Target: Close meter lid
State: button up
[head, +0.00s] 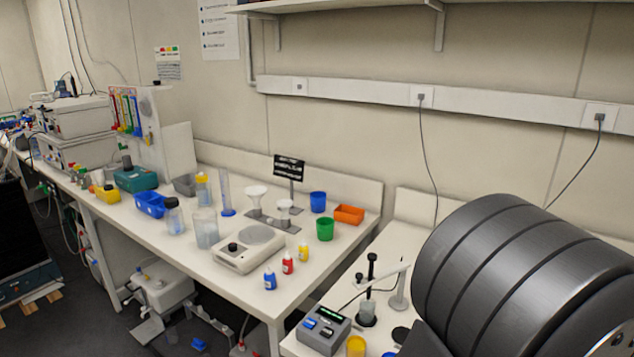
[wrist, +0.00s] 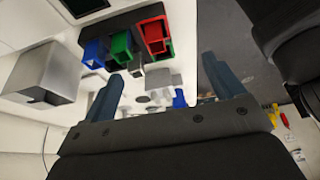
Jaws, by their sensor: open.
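A small grey meter-like box (head: 322,330) with a dark display and blue parts on top stands at the front of the near bench in the head view. I cannot make out a lid on it. In the wrist view a silver-grey box (wrist: 42,72) lies at the left; I cannot tell whether it is the meter or its lid. My gripper (wrist: 165,88) shows in the wrist view with its two dark blue fingers wide apart and nothing between them touching. It is out of sight in the head view, where my dark arm fills the lower right.
A dark rack with blue, green (wrist: 121,47) and red (wrist: 156,38) holders lies beyond the fingers in the wrist view. In the head view, a probe stand (head: 398,285) and a yellow cup (head: 356,346) stand beside the grey box. A white balance-like device (head: 248,248) and small bottles occupy the neighbouring bench.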

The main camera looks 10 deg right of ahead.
jog(key=c, duration=1.1)
jog(key=shift+d, duration=0.15)
jog(key=c, duration=0.3)
jog(key=d+r+m+h, duration=0.1)
jog(key=d+m, duration=0.2)
jog(key=w+d+r+m+t+h, duration=0.1)
jog(key=d+m+h, duration=0.1)
jog(key=d+m, duration=0.1)
jog(key=d+r+m+h, duration=0.1)
jog(key=d+m+h, duration=0.1)
jog(key=d+m, duration=0.1)
jog(key=shift+w+d+r+m, duration=0.15)
jog(key=shift+d+m, duration=0.15)
jog(key=shift+d, duration=0.2)
grip_shut()
jog(key=s+d+r+m+h, duration=0.1)
jog(key=d+r+m+h, duration=0.45)
jog(key=d+m, duration=0.4)
jog(key=shift+m+t, duration=0.35)
jog(key=shift+t, duration=0.05)
jog(key=x, duration=0.9)
jog(key=shift+w+f, duration=0.2)
jog(key=shift+f, duration=0.2)
jog(key=shift+s+a, duration=0.9)
jog(key=shift+a, duration=0.2)
jog(key=shift+s+a+f, duration=0.2)
jog(key=shift+s+a, duration=0.15)
jog(key=shift+a, duration=0.2)
